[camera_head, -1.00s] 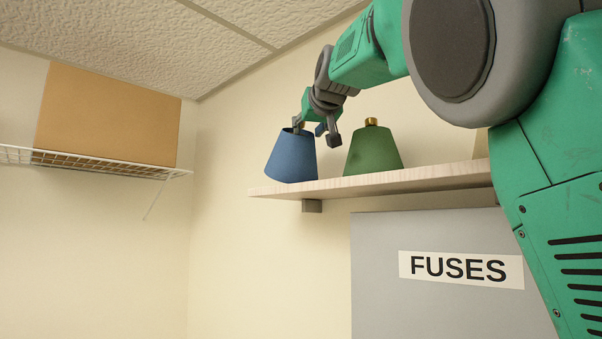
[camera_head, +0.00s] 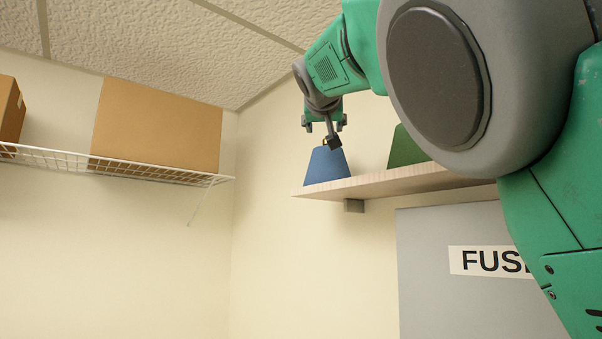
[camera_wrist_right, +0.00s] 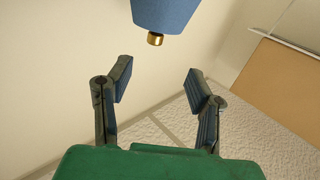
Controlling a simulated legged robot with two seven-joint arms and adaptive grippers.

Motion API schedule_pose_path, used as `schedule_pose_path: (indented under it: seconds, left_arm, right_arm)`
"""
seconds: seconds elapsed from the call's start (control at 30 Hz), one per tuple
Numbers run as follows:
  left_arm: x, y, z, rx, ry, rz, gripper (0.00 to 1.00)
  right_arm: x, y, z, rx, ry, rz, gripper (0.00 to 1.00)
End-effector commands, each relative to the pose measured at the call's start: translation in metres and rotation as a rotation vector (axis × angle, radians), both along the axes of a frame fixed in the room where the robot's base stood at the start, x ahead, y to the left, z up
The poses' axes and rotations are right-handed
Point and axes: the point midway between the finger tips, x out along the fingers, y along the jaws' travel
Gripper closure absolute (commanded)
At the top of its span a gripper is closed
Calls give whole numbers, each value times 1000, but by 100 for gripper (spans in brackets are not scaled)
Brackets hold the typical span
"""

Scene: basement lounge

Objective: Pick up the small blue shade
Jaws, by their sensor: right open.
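The small blue shade (camera_head: 327,168) stands upright on the left end of the wooden shelf (camera_head: 400,183). In the right wrist view the blue shade (camera_wrist_right: 164,14) shows at the top edge, with its brass knob (camera_wrist_right: 155,39) pointing down in the picture. My right gripper (camera_head: 323,129) is just above the shade, its fingers pointing down. In the right wrist view the fingers of my right gripper (camera_wrist_right: 160,78) are spread, with nothing between them, and the knob lies beyond their tips. One finger partly covers the shade's top in the head view. My left gripper is not in view.
A green shade (camera_head: 407,150) stands to the right on the same shelf, partly hidden by my arm. A grey panel marked FUSES (camera_head: 430,230) is below. A wire rack (camera_head: 150,172) at left holds cardboard boxes (camera_head: 160,125). The ceiling is close above.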

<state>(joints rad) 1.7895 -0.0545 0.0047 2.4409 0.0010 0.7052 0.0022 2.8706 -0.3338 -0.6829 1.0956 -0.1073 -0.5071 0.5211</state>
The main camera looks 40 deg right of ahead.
Motion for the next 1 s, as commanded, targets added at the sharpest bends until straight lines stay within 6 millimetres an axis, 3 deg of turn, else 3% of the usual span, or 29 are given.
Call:
schedule_pose_path:
  seconds: [0.13, 0.43, 0.77, 1.0]
  left_arm:
    - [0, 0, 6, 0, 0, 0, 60]
    - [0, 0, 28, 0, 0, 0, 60]
    - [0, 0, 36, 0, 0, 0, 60]
    - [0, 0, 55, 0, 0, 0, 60]
  right_arm:
    - [12, -5, 2, -7, -13, -2, 53]
    - [57, -43, 2, -6, -12, -2, 53]
    - [71, -58, 0, -9, -14, -2, 53]
    - [96, -84, -5, -7, -11, -1, 53]
